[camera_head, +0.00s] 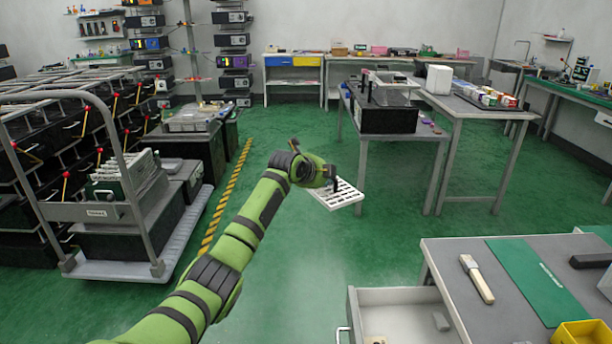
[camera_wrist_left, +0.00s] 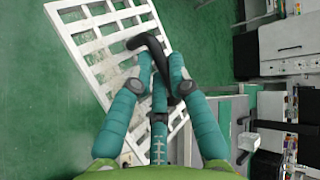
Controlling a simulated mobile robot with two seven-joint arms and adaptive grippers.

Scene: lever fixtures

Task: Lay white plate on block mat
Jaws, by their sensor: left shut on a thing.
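The white plate (camera_head: 346,196) is a slotted grid held in the air over the green floor, near the middle of the head view. It also shows, tilted, in the left wrist view (camera_wrist_left: 74,50), its lower part hidden behind the fingers. My left gripper (camera_head: 330,184) is shut on the plate's curved black handle (camera_wrist_left: 150,44). A flat green mat (camera_head: 535,280) with small lettering lies on the grey table at lower right, apart from the plate; I take it as the block mat. My right gripper is not in view.
On the grey table (camera_head: 455,255), a brush (camera_head: 477,279) lies left of the mat, with a yellow bin (camera_head: 583,333) and dark objects at right. An open white drawer (camera_head: 400,312) juts out below the table. A loaded cart (camera_head: 120,265) stands at left.

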